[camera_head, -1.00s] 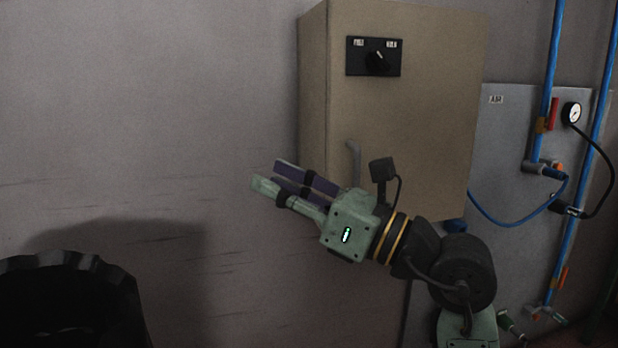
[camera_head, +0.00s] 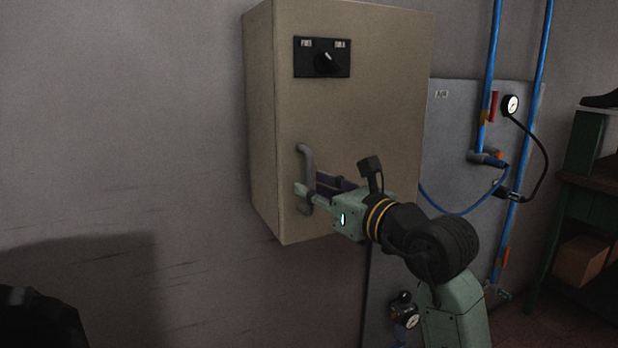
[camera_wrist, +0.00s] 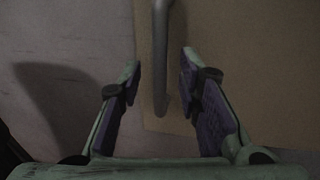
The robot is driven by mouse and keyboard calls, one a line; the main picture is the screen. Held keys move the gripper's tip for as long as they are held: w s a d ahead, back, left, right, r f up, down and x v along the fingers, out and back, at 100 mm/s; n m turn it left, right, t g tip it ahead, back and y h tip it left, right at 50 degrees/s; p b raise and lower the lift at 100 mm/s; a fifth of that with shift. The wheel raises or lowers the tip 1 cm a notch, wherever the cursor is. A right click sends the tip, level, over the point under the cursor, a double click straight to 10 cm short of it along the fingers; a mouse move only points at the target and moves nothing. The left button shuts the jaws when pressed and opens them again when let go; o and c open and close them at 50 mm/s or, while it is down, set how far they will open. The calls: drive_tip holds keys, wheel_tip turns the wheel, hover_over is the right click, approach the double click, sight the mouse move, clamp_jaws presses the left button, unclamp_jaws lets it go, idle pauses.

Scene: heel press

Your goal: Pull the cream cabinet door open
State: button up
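The cream cabinet door (camera_head: 385,110) is shut on its wall box, as far as I can see. A grey vertical bar handle (camera_head: 305,158) sits low on the door's left side. My gripper (camera_head: 304,192) is at the handle's lower part, pointing left along the door. In the wrist view the handle (camera_wrist: 160,60) stands between the two open fingers of my gripper (camera_wrist: 160,90), with a gap on both sides. The handle's lower end shows between the finger pads.
A black knob switch (camera_head: 322,58) is on the upper door. Right of the cabinet are a grey panel (camera_head: 460,120), blue pipes (camera_head: 487,75) and a gauge (camera_head: 510,105). A dark bin (camera_head: 40,320) stands lower left. A green workbench (camera_head: 585,205) is far right.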

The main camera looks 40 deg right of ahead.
drive_tip(key=shift+w, duration=1.15)
drive_tip(key=shift+c, duration=0.5)
clamp_jaws()
